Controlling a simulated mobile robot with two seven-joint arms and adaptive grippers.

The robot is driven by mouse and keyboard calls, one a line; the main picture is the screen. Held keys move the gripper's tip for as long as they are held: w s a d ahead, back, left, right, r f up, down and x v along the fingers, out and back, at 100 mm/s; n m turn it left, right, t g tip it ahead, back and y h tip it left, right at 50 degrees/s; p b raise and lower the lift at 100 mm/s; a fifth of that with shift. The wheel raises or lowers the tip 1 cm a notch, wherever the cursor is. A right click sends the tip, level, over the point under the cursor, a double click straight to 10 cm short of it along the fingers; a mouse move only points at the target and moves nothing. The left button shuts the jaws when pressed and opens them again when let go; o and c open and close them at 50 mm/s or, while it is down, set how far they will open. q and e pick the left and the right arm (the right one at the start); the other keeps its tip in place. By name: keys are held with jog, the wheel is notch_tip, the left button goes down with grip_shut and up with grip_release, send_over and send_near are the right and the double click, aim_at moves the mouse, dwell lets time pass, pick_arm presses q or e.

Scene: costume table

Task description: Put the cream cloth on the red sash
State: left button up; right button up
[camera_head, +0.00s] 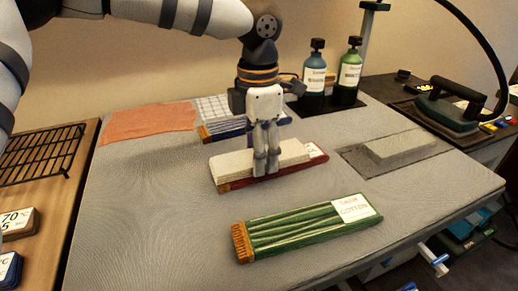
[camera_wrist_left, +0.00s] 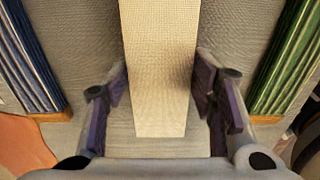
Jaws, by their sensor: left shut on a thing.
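The cream cloth (camera_head: 236,164) is a long flat folded strip lying along the top of the red sash (camera_head: 290,170). It looks level and close to the sash; I cannot tell whether it rests fully on it. The sash shows as a dark red edge along the front and a labelled right end. My left gripper (camera_head: 266,172) points down over the cloth, shut on it, its fingers hiding part of both. In the left wrist view the cloth (camera_wrist_left: 160,60) runs between the two finger pads, and the red sash does not show. My right gripper is not in view.
A green striped sash (camera_head: 305,228) lies in front and a blue one (camera_head: 222,129) behind. An orange cloth (camera_head: 150,121) lies at the back left. Two bottles (camera_head: 314,75) stand behind; a grey block (camera_head: 400,146) and an iron (camera_head: 450,108) are at right. The table's front left is bare.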

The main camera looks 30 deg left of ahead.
pick_arm(q)
jog(key=o, duration=1.1)
notch_tip(320, 180, up, 12)
jog(key=shift+r, duration=0.1)
jog(key=shift+s, duration=0.1)
